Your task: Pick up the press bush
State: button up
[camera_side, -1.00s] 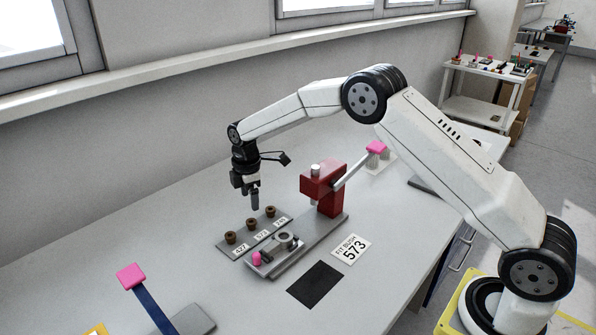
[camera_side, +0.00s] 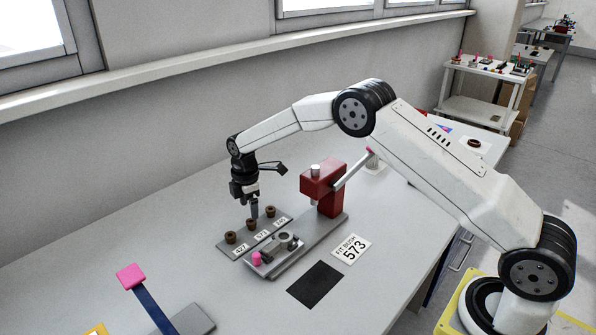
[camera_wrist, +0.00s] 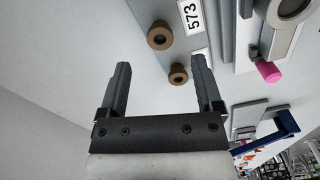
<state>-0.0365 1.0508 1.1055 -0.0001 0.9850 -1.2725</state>
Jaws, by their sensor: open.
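Three brown ring-shaped bushes stand on a grey strip (camera_side: 231,252) in the side view: one at the 427 label (camera_side: 231,237), a middle one at the 573 label (camera_side: 251,225), and one at a label I cannot read clearly (camera_side: 270,211). My gripper (camera_side: 254,213) points down, open and empty, just above the middle bush. In the wrist view the fingers (camera_wrist: 161,65) are spread; the bush beside the 573 label (camera_wrist: 159,37) shows beyond the gap between the tips, and another bush (camera_wrist: 178,74) sits nearer the right finger. The third bush is out of the wrist view.
A red press (camera_side: 322,185) with a long lever stands right of the bushes. A grey fixture with a pink knob (camera_side: 256,258) lies in front. A card reading "FIT BUSH 573" (camera_side: 351,249) and a dark mat (camera_side: 315,284) lie nearby.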

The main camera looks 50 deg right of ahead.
aim_at(251, 221)
jog(key=shift+d+f, duration=0.15)
jog(key=shift+f, duration=2.35)
grip_shut()
